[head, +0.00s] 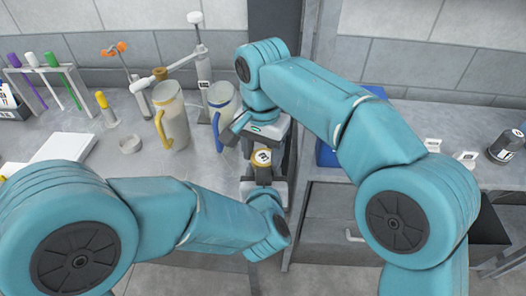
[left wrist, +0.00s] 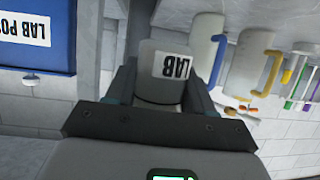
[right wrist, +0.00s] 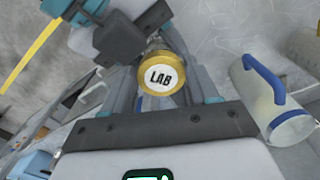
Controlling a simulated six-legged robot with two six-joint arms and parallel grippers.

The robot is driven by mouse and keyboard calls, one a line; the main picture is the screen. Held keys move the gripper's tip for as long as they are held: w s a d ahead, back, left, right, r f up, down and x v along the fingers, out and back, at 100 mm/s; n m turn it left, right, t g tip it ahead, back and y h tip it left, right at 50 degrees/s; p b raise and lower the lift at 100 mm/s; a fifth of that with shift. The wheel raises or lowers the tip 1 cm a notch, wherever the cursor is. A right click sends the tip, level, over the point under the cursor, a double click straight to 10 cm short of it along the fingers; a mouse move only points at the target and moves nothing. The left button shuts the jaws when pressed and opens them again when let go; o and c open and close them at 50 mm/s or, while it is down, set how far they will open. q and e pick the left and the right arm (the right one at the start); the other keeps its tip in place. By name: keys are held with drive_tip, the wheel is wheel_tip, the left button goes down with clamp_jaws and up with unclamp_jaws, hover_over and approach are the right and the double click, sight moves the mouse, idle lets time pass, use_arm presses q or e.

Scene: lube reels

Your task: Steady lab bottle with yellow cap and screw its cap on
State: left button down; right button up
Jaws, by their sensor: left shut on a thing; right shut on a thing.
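The lab bottle (left wrist: 165,88) is pale with a white label and stands between the fingers of my left gripper (left wrist: 160,95), which is shut on it. The yellow cap (right wrist: 161,76) has a round white LAB label on top and sits between the fingers of my right gripper (right wrist: 168,88), which is shut on it. In the head view the cap (head: 262,157) shows between my two grippers, the right one behind it and the left one in front. The bottle is mostly hidden there. I cannot tell how far the cap is seated on the bottle's neck.
A yellow-handled jug (head: 174,118) and a blue-handled jug (head: 222,97) stand close left of my grippers. A tube rack (head: 48,78) stands further left. A blue box (head: 326,154) is just to the right. A dark jar (head: 507,146) stands far right.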

drive_tip(key=o, duration=1)
drive_tip(key=shift+r, duration=2.3)
drive_tip(key=shift+o, duration=0.5)
